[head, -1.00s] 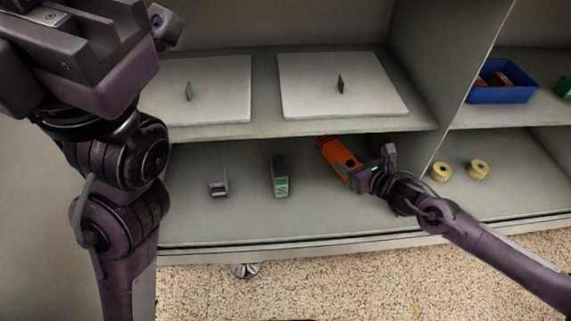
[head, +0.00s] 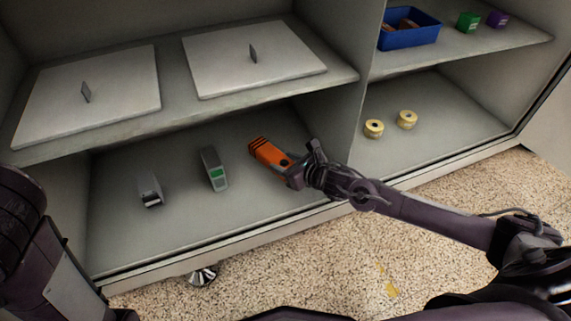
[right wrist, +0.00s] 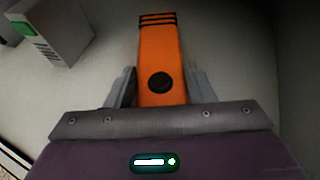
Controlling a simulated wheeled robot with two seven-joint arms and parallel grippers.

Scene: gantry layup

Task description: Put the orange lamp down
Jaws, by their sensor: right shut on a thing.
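The orange lamp (head: 267,153) is in the lower left compartment of the shelf unit, near its right divider. It has dark stripes at its far end and a round black button, both plain in the right wrist view (right wrist: 159,52). My right gripper (head: 291,172) is shut on the lamp; in the right wrist view its two grey fingers (right wrist: 160,88) stand on either side of the orange body. The lamp lies along the gripper's pointing direction. Whether its underside touches the shelf floor I cannot tell. My left gripper is not in view; only part of my left arm shows.
A grey device with a green screen (head: 214,170) and a smaller grey device (head: 149,190) stand left of the lamp. Bare shelf floor (head: 185,225) lies in front of them. Two yellow rolls (head: 373,129) sit beyond the divider. Above are two white panels (head: 95,95) and a blue bin (head: 410,38).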

